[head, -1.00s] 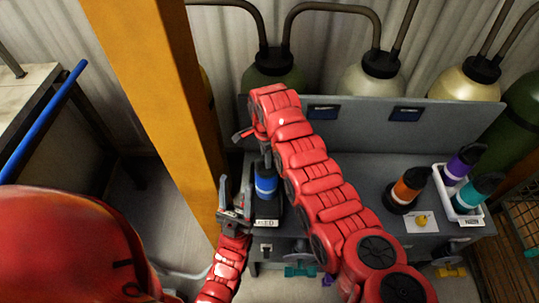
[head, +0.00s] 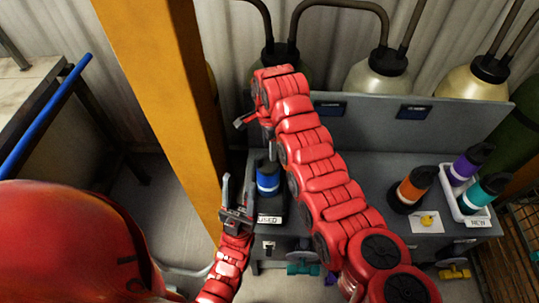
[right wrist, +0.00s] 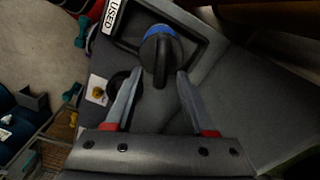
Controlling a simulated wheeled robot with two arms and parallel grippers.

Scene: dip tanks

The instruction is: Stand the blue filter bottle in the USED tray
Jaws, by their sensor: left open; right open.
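The blue filter bottle (head: 268,181), dark with a blue band and a black top, stands upright in the small black USED tray (head: 270,208) at the bench's left end. In the right wrist view, the bottle's black cap (right wrist: 160,58) is just beyond and between the fingertips, with the USED label (right wrist: 115,16) on the tray's rim beside it. My right gripper (right wrist: 160,75) is open above the bottle; the arm partly hides it in the head view. My left gripper (head: 237,189) is open and empty, just left of the tray.
An orange-banded bottle (head: 412,190) stands at the bench's right, beside a white NEW tray (head: 464,214) holding purple and teal bottles. A yellow pillar (head: 165,100) rises close on the left. Gas cylinders stand behind the bench's back panel (head: 455,118).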

